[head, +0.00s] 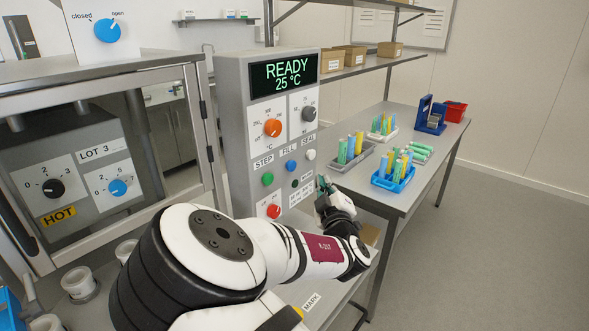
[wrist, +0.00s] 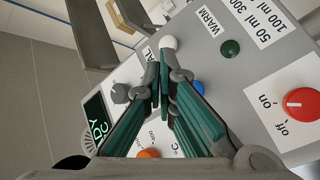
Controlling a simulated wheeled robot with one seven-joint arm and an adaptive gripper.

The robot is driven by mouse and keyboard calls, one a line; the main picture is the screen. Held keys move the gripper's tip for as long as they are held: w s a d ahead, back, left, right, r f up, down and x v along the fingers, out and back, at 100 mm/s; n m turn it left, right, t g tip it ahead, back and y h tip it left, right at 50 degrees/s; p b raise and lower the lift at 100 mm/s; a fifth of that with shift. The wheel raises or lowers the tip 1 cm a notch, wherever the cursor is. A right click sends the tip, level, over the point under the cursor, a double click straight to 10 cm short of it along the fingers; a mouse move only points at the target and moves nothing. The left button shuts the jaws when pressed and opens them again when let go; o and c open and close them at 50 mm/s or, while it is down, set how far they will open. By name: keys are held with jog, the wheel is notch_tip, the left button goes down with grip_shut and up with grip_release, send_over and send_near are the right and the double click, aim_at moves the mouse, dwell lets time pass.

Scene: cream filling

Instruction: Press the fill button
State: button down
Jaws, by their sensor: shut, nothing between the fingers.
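The grey control panel (head: 234,100) stands left of my gripper in the head view. Its fill button is the blue button (head: 291,165) below the FILL label. In the wrist view the blue button (wrist: 198,87) shows just right of my fingers, partly covered by them. My gripper (head: 322,184) is shut and empty, in front of the panel's lower right side. In the wrist view its fingertips (wrist: 163,72) meet between the white button and the blue button. I cannot tell whether they touch the panel. The panel display (head: 284,76) reads READY, 25 °C.
Close around the fill button are the green STEP button (head: 267,179), white SEAL button (head: 310,155), dark green WARM lamp (wrist: 230,48) and red off/on knob (wrist: 301,103). An orange knob (head: 272,128) sits above. A table (head: 408,140) with tube racks stands right; floor beyond is clear.

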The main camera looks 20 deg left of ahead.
aim_at(291, 166)
jog(key=w+a+b, duration=0.2)
jog(key=a, duration=0.4)
jog(key=shift+a, duration=0.15)
jog(key=shift+w+a, duration=0.1)
jog(key=shift+w, duration=0.05)
dwell(1.3)
jog(key=shift+w+a, duration=0.1)
jog(key=shift+a, duration=0.15)
